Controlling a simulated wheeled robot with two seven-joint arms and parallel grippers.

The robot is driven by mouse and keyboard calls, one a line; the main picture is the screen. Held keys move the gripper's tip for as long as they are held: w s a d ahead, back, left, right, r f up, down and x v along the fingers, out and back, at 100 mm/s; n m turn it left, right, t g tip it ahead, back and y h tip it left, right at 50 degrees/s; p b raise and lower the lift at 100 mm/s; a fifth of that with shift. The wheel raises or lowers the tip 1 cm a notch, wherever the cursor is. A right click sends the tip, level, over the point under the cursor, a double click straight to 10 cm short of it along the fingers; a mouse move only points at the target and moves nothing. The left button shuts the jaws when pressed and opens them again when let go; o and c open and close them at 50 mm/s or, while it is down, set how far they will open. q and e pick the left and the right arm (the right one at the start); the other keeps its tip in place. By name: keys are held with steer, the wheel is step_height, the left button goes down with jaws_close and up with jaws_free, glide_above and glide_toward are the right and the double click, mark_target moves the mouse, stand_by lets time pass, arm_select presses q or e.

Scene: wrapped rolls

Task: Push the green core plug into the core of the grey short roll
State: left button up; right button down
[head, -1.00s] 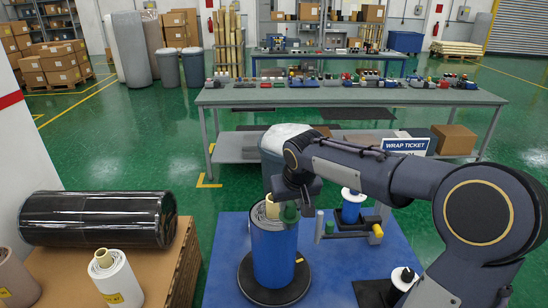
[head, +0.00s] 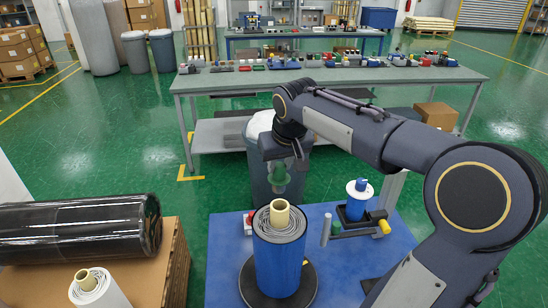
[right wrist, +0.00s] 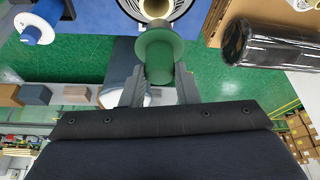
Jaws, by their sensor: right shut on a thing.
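My right gripper (head: 279,168) is shut on the green core plug (head: 278,180). In the head view it holds the plug upright, above and apart from a roll (head: 280,258) with blue sides and a grey wound top. That roll stands upright, and its tan core (head: 280,212) sticks up with its opening showing. In the right wrist view the flanged plug (right wrist: 160,58) sits between the fingers, and the core (right wrist: 156,7) shows beyond it, partly cut off. I cannot tell from colour alone whether this is the grey short roll. My left gripper is not in view.
The roll stands on a black turntable (head: 248,287) on a blue table (head: 225,262). A black-wrapped roll (head: 80,230) and a white roll (head: 98,290) are on the cardboard at left.

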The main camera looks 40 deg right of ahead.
mark_target(280, 190)
steer(key=shift+s+f, duration=0.2)
steer(key=shift+f, duration=0.2)
step_height(280, 190, down, 3)
steer(key=shift+w+f+b, duration=0.1)
steer(key=shift+f+b, duration=0.05)
steer(key=shift+b, duration=1)
steer(key=shift+f+b, duration=1.7)
steer(key=shift+f, duration=0.4)
steer(key=shift+f, duration=0.15)
steer(key=c, duration=1)
jaws_free()
steer(key=shift+c, duration=0.2)
steer(key=b+v, duration=0.1)
steer(key=v, duration=0.7)
steer(key=shift+f, duration=0.1)
